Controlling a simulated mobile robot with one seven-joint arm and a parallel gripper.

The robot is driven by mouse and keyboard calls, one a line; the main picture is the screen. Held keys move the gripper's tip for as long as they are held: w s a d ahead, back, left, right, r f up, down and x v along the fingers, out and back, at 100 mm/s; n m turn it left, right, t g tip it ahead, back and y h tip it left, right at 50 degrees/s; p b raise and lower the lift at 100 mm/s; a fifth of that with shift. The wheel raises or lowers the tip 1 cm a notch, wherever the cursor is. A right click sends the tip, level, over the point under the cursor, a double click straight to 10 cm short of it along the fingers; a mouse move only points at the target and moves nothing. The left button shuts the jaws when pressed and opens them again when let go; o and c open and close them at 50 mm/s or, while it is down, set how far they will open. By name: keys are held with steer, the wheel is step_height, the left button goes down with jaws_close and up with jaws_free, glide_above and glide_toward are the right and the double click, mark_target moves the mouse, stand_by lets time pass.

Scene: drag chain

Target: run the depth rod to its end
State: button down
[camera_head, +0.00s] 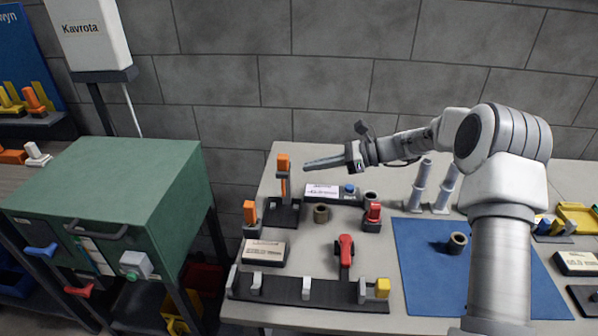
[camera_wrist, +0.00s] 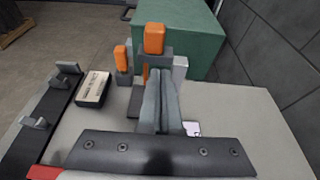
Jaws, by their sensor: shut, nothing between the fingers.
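An upright stand with an orange-topped slider (camera_head: 283,163) stands on a dark base (camera_head: 285,215) at the left of the table; I take it to hold the depth rod, but cannot tell for sure. In the wrist view its orange top (camera_wrist: 154,38) shows just beyond my fingertips. My gripper (camera_head: 308,166) is shut and empty, pointing left at the upper part of the stand, just right of it. In the wrist view my gripper (camera_wrist: 161,76) hides the lower part of the stand. Whether the fingers touch it, I cannot tell.
A smaller orange-topped post (camera_head: 250,212) stands left of the stand. A dark rail (camera_head: 300,291) runs along the front edge. A green cabinet (camera_head: 120,180) stands to the left.

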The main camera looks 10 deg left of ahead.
steer(key=v, duration=1.2)
steer(key=shift+d+f, duration=0.3)
steer(key=shift+d, duration=0.05)
steer(key=s+r+n+t+h, duration=0.1)
steer(key=s+r+n+h, duration=0.3)
steer(key=s, duration=0.4)
steer(key=s+r+n+h, duration=0.4)
steer(key=s+r, duration=0.1)
steer(key=s, duration=0.3)
steer(key=s+d+n+t+h, duration=0.2)
steer(key=s+d+n+h, duration=0.1)
steer(key=s, duration=0.6)
steer(key=s+d+n+t+h, duration=0.3)
steer(key=s+d+n, duration=0.2)
steer(key=s, duration=0.5)
steer(key=shift+s+d+n, duration=0.2)
steer(key=shift+d+n, duration=0.2)
steer(key=shift+n, duration=0.2)
